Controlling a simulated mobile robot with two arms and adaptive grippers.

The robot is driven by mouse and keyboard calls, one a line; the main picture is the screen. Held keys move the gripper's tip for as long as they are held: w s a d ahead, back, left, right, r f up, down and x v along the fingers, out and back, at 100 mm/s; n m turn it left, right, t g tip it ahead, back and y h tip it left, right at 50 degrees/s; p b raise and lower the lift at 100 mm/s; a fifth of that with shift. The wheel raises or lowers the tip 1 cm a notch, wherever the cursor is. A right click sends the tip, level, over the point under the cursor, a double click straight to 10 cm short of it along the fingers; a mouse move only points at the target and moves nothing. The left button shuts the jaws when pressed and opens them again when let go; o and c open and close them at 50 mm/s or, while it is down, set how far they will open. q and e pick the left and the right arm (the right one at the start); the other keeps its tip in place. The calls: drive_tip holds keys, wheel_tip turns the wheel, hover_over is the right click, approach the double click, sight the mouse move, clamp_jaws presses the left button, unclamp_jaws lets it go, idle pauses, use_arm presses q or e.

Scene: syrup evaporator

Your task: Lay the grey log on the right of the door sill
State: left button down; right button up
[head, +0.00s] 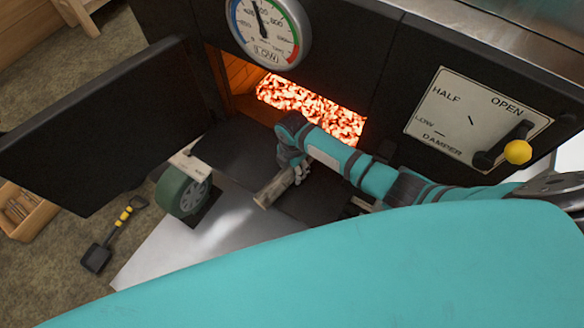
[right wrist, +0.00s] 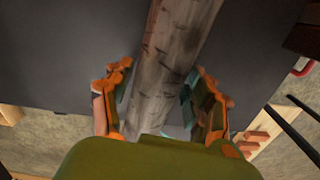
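The grey log (head: 271,190) is on the dark door sill (head: 240,150) in front of the open firebox, on the sill's right part, slanting toward its front edge. Its far part is hidden under my right gripper (head: 298,172) in the head view. In the right wrist view the log (right wrist: 168,65) runs between the two fingers of my right gripper (right wrist: 160,88), with narrow gaps seemingly showing on both sides, so the fingers look open around it. Whether the log bears fully on the sill is hard to tell. My left gripper is not in view.
The open black door (head: 105,125) stands to the left. Embers glow in the firebox (head: 310,105) behind my arm. A gauge (head: 268,30) and a damper plate (head: 470,115) with a yellow-knobbed lever are above. A shovel (head: 100,255) and a wood crate (head: 30,215) are on the floor.

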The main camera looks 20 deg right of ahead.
drive_tip(key=o, duration=0.4)
drive_tip(key=shift+c, duration=0.2)
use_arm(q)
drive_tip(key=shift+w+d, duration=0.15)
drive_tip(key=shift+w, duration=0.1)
use_arm(e)
wheel_tip(320, 180, up, 12)
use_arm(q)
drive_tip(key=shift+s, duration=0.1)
